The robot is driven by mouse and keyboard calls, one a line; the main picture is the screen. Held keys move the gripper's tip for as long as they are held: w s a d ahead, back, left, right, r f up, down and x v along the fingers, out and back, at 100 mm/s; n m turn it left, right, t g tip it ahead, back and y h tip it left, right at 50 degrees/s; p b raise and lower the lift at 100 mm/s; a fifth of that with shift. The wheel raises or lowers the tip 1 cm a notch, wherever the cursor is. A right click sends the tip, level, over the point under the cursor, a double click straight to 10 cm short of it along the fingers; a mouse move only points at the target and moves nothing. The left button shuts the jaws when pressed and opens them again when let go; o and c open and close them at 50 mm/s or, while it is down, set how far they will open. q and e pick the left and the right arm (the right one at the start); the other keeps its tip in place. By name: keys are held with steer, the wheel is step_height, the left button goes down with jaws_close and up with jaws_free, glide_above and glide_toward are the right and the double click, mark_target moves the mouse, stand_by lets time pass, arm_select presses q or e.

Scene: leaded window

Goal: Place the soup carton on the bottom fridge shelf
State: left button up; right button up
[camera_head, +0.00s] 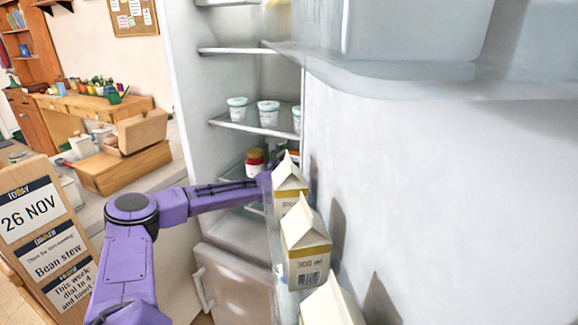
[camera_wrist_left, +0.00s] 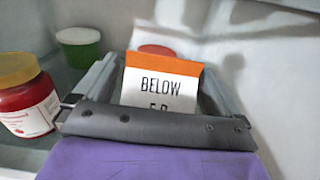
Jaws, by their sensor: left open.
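Three gable-top cartons stand in a row along the fridge door: a far one (camera_head: 289,180), a middle one (camera_head: 305,250) with a yellow band, and a near one (camera_head: 331,304) cut off by the frame. I cannot tell which, if any, is the soup carton. My left gripper (camera_head: 268,180) reaches into the fridge, mostly hidden by the far carton. In the left wrist view its open fingers stand either side of an orange-and-white piece (camera_wrist_left: 160,85) reading "BELOW 5"; contact is unclear. My right gripper is not in view.
A red jar with a yellow lid (camera_wrist_left: 28,105) and a green tub (camera_wrist_left: 79,50) are left of the fingers. White pots stand on a glass shelf (camera_head: 240,124) above my arm. A lower drawer (camera_head: 238,285) and door bin (camera_head: 380,78) flank the space.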

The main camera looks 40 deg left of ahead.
arm_select(q)
steer(key=v, duration=1.1)
steer(key=shift+s, duration=0.25)
